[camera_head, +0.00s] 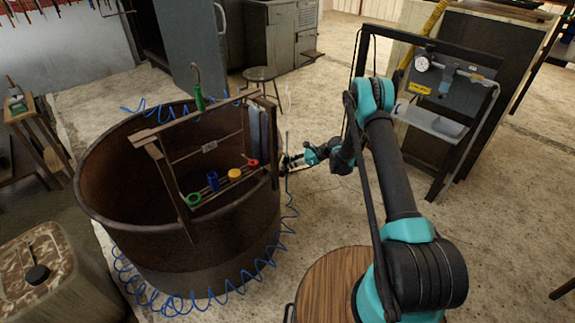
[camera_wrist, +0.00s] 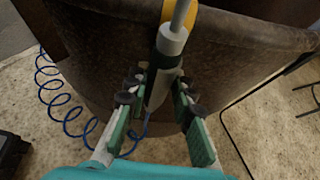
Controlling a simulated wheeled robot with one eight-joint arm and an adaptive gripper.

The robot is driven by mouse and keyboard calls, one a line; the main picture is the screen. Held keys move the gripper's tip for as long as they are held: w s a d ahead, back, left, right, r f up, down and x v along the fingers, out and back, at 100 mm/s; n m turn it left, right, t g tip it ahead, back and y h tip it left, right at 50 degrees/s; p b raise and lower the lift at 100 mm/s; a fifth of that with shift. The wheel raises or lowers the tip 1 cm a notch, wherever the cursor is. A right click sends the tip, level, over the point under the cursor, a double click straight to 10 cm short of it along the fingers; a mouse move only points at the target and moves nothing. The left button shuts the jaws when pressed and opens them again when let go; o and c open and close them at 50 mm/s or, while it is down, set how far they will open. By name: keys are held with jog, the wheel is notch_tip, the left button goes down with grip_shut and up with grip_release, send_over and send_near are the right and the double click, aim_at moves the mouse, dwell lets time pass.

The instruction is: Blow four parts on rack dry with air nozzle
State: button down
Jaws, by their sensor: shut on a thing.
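The rack (camera_head: 158,160) is a brown frame over the wide round tub (camera_head: 130,235). On its lower rail sit a green ring part (camera_head: 193,199), a blue cylindrical part (camera_head: 213,182), a yellow part (camera_head: 234,174) and a red ring part (camera_head: 252,162). My gripper (camera_head: 286,164) is outside the tub's right side, near the rack's right end. In the wrist view my gripper (camera_wrist: 158,92) is shut on the grey air nozzle (camera_wrist: 165,65). The nozzle's tip points up and away, with a yellow shape (camera_wrist: 194,16) partly hidden behind it.
A blue coiled hose (camera_head: 190,303) loops around the tub and shows left of the nozzle (camera_wrist: 50,88). A stool (camera_head: 260,75) stands behind. A gauge panel (camera_head: 440,90) stands right. Floor between is clear.

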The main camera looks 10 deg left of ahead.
aim_at(289, 157)
dwell(0.3)
jog(key=shift+r, duration=2)
jog(key=d, duration=0.8)
jog(key=shift+w, duration=0.15)
